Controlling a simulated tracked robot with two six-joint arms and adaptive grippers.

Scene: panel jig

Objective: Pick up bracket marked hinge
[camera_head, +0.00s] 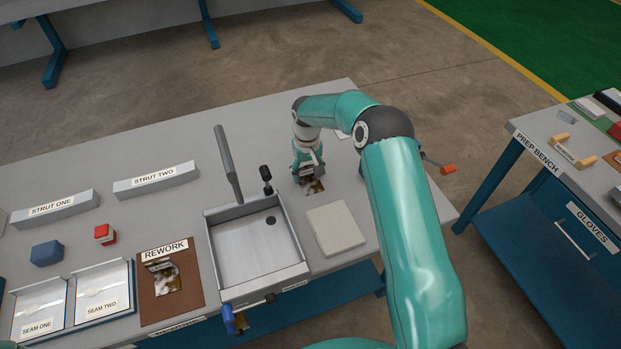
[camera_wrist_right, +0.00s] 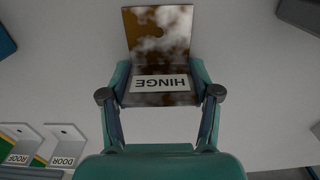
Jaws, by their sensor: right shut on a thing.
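The bracket marked HINGE (camera_wrist_right: 160,60) is an angled plate with brown and whitish blotches and a white label, upside down in the right wrist view. In the head view, it shows partly (camera_head: 314,187) below my right gripper (camera_head: 308,170), behind the sink-like jig. In the right wrist view, the fingers of my right gripper (camera_wrist_right: 160,95) are shut on the bracket, one on each side of its labelled part. I cannot tell whether the bracket touches the table. My left gripper is not in view.
The grey jig (camera_head: 255,245) with an upright bar stands left of a pale square block (camera_head: 336,228). A similar blotched bracket (camera_head: 163,277) lies on the brown REWORK mat (camera_head: 188,300). ROOF (camera_wrist_right: 20,145) and DOOR (camera_wrist_right: 65,145) brackets show in the wrist view. The prep bench (camera_head: 545,150) stands at right.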

